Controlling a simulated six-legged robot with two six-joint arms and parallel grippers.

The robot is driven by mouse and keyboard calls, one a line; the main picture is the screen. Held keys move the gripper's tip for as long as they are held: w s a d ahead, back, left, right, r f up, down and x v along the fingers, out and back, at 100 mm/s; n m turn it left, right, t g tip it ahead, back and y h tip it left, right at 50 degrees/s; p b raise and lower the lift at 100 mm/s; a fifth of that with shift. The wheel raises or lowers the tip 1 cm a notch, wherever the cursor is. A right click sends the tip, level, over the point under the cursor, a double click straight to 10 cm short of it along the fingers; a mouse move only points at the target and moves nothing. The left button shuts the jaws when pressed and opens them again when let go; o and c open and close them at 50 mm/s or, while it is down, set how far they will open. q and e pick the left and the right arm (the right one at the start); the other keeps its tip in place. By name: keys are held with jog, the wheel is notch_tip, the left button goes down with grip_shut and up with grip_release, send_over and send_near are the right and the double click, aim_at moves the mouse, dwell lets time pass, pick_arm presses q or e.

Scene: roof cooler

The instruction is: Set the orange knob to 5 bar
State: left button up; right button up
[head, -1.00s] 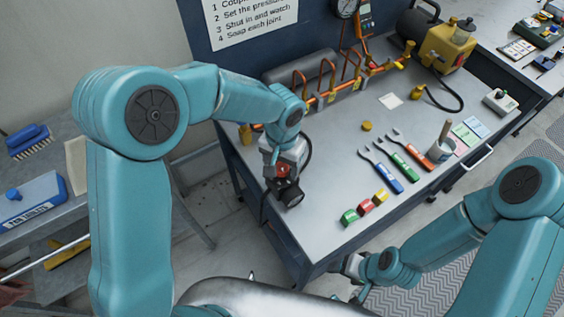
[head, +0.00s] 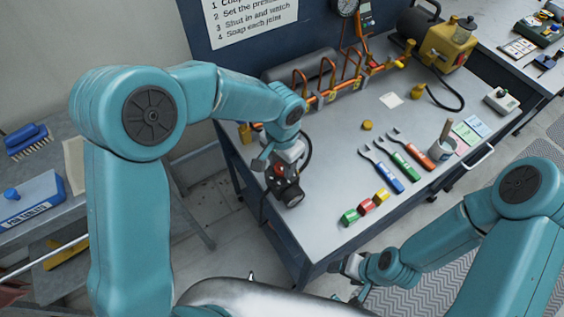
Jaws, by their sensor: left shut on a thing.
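My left gripper (head: 281,178) is over the left front edge of the blue-sided bench. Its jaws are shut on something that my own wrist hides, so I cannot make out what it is. I cannot pick out the orange knob for sure; it may be behind the hand. A round dial gauge (head: 345,6) stands at the back of the bench, cut by the top edge, its reading too small to tell. An orange pipe manifold (head: 345,88) with several loops runs along the bench. My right gripper (head: 350,266) is low, in front of the bench, small and partly hidden.
Wrenches with blue (head: 390,184), green (head: 400,170) and red (head: 417,156) handles lie mid-bench. Several small coloured pieces (head: 366,206) lie near the front edge. A yellow pump (head: 447,42) stands at the back right.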

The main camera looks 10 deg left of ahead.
aim_at(281, 167)
pick_arm(q)
jog(key=shift+m, duration=1.3)
jog(key=shift+r, duration=0.1)
jog(key=o, duration=1.1)
jog(key=shift+c, duration=0.2)
notch_tip(281, 167, up, 16)
jog(key=shift+r+b, duration=0.15)
jog(key=shift+b, duration=0.15)
jog(key=shift+s, duration=0.1)
